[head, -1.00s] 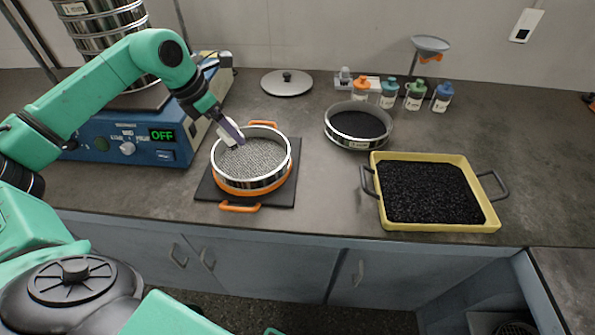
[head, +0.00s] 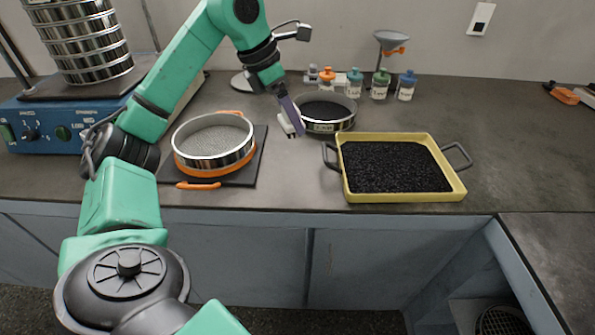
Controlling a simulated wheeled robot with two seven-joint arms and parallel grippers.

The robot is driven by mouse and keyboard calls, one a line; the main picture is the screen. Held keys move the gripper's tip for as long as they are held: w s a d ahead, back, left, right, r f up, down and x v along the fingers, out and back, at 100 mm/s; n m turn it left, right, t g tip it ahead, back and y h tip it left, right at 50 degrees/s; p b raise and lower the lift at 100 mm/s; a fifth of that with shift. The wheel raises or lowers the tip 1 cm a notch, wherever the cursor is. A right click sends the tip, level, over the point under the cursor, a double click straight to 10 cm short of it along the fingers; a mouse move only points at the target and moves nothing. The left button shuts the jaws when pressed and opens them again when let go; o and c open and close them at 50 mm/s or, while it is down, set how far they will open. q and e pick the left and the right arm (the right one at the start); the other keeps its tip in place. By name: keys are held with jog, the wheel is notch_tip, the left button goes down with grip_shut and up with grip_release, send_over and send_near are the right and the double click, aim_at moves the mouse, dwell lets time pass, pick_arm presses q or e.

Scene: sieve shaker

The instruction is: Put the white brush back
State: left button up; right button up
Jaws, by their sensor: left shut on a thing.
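The white brush (head: 285,124) is in my left gripper (head: 295,125), which is shut on it. Only a small white part shows beside the purple fingers; the rest is hidden. The gripper points down and hangs between the sieve on the dark mat and the sieve with black grains, in front of the latter's left side. My right gripper is not in view.
A steel sieve (head: 212,156) with an orange ring sits on a dark mat (head: 247,170). Another sieve (head: 329,127) holds black grains. A yellow tray (head: 405,197) of black grains stands right. Several small bottles (head: 355,88) and a funnel (head: 391,41) stand behind. The right counter is mostly clear.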

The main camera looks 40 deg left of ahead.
pick_arm(q)
notch_tip(320, 180, down, 6)
jog(key=shift+d+f+b, duration=0.1)
jog(key=shift+f+b, duration=0.15)
jog(key=shift+b, duration=0.85)
notch_tip(320, 180, down, 5)
jog(key=shift+b, duration=1)
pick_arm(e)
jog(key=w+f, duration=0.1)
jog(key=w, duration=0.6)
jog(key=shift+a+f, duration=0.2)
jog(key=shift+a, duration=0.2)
pick_arm(q)
jog(key=shift+f, duration=0.15)
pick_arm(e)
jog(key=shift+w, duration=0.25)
pick_arm(q)
jog(key=o, duration=1.2)
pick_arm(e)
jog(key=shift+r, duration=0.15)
